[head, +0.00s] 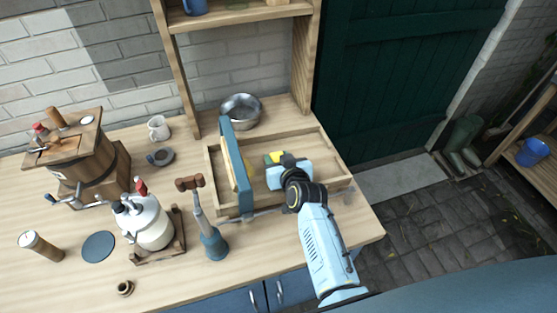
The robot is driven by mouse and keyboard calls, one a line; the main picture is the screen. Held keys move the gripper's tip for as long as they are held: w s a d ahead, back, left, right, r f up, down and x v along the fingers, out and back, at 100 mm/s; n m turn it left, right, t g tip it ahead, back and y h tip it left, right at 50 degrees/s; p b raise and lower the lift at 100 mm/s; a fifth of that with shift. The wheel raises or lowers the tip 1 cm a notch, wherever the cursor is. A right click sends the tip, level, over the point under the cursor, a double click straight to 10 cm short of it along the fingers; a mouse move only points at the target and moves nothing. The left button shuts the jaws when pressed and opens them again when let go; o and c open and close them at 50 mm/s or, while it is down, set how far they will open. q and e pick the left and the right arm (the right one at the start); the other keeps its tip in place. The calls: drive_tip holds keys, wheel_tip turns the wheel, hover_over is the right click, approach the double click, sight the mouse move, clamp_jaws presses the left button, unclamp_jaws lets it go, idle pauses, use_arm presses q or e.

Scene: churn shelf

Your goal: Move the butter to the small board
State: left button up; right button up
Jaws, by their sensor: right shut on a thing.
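A small yellow piece, which looks like the butter (277,157), shows at the fingertips of my right gripper (273,162). The gripper is shut on it, over the wooden tray (330,158), and hides part of it. I cannot tell whether the piece touches the tray floor. A flat dark blue round piece (98,247) lies at the table's left front; it may be the small board, but I cannot tell for sure. My left gripper is not in view.
A blue-edged panel (236,165) stands upright in the tray, left of my gripper. A metal bowl (240,111) is behind. A wooden-handled blue tool (213,243), a white jar (148,222) and a wooden churn (85,160) stand left. A mug (158,128) stands farther back.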

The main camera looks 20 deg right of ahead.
drive_tip(key=shift+f, duration=0.2)
drive_tip(key=shift+f, duration=0.2)
drive_tip(key=o, duration=1)
drive_tip(key=shift+c, duration=0.2)
